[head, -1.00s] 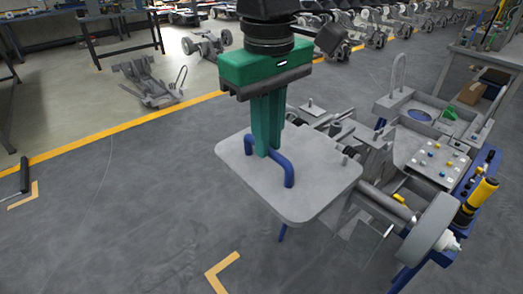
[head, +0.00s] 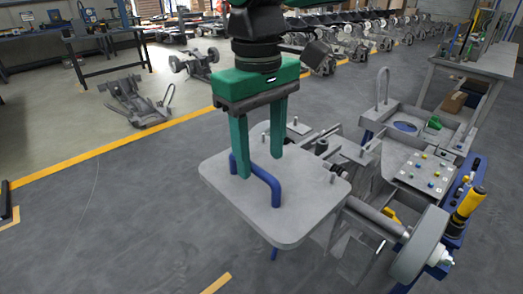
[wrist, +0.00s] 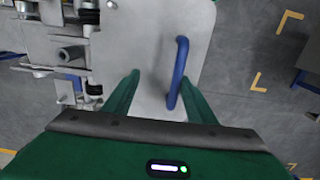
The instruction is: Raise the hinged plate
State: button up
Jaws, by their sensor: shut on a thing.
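The hinged plate (head: 300,215) is a flat grey panel with rounded corners, standing off the floor at the near side of the chassis. In the wrist view the plate (wrist: 150,45) lies below my fingers. A blue bar handle (head: 268,183) stands on it and also shows in the wrist view (wrist: 179,70). In the wrist view the handle runs close to the right finger, with a gap on the left. The hinge is not clear.
A chassis wheel (head: 420,245) and a yellow-black cylinder (head: 468,205) stand at the right. A grey panel with coloured knobs (head: 425,172) lies behind them. A workbench (head: 470,75) is at the back right. The floor left of the plate is clear.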

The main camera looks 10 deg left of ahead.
jog(key=shift+s+d+r, duration=0.15)
jog(key=shift+s+r, duration=0.2)
jog(key=shift+c, duration=0.2)
notch_tip(320, 180, up, 11)
jog(key=shift+a+f, duration=0.2)
jog(key=shift+a, duration=0.1)
dwell(1.1)
jog(key=shift+s, duration=0.1)
dwell(0.8)
